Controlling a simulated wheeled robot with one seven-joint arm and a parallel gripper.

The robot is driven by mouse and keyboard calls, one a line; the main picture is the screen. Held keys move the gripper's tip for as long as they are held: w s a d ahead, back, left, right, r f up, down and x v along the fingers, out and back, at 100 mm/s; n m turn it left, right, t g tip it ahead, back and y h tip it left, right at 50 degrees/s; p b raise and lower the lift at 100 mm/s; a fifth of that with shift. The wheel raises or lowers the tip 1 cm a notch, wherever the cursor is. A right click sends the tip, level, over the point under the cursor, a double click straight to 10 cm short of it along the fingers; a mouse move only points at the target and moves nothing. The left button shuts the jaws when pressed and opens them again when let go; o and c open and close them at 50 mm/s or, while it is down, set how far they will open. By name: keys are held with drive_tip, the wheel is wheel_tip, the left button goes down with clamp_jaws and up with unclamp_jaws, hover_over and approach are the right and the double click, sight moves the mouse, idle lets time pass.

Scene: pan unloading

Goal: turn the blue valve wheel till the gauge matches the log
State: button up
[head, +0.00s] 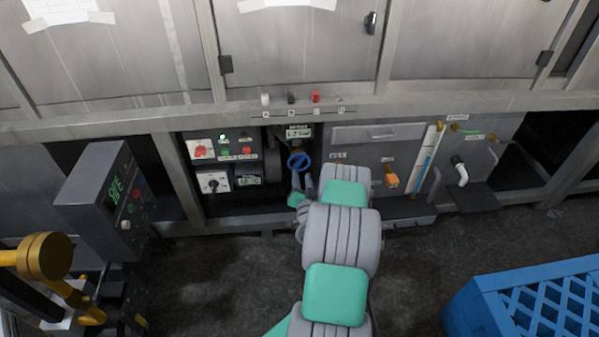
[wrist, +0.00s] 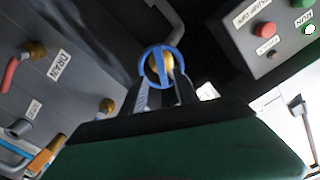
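The blue valve wheel (head: 299,161) sits in the open bay under the counter, on a brass stem. In the wrist view the wheel (wrist: 161,67) is just ahead of my gripper (wrist: 163,88), whose two fingers stand apart near its lower rim. I cannot tell whether they touch it. In the head view my gripper (head: 302,181) is just below the wheel, partly hidden by my arm. A small label or display (head: 298,131) with greenish marks is above the wheel; its reading is too small to make out. No gauge or log is clearly identifiable.
Control boxes with buttons (head: 209,148) and a knob (head: 214,182) stand left of the wheel. An orange-handled valve (head: 391,180) and a white-handled tap (head: 461,173) are right. A blue crate (head: 490,300) is at lower right. Papers (head: 62,12) are taped above.

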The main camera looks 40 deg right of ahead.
sight(300, 164)
drive_tip(key=p+x, duration=0.1)
drive_tip(key=x, duration=0.6)
drive_tip(key=shift+w+d+r, duration=0.1)
drive_tip(key=shift+w+d, duration=0.1)
drive_tip(key=shift+w, duration=0.1)
clamp_jaws()
idle(0.4)
